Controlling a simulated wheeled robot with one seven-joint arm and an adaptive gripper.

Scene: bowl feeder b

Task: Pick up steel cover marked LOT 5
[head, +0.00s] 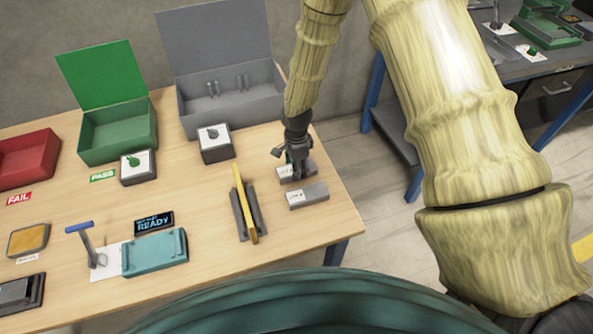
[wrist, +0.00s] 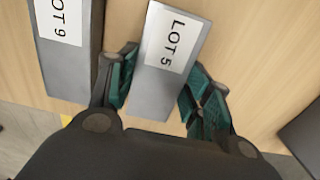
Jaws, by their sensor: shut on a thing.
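The steel cover marked LOT 5 (wrist: 165,88) is a grey block with a white label, between my gripper's two green-padded fingers in the wrist view. My gripper (wrist: 160,88) is shut on it, with a finger along each long side. In the head view my gripper (head: 297,165) is at the farther of two grey blocks near the table's right end, and that block (head: 285,174) is partly hidden by it. I cannot tell whether the cover is clear of the table. A similar cover marked LOT 9 (wrist: 68,60) lies to the left in the wrist view.
The nearer grey block (head: 310,199) lies close to my gripper. A dark rack with a yellow bar (head: 246,205) stands to its left. The table's right edge is close by.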

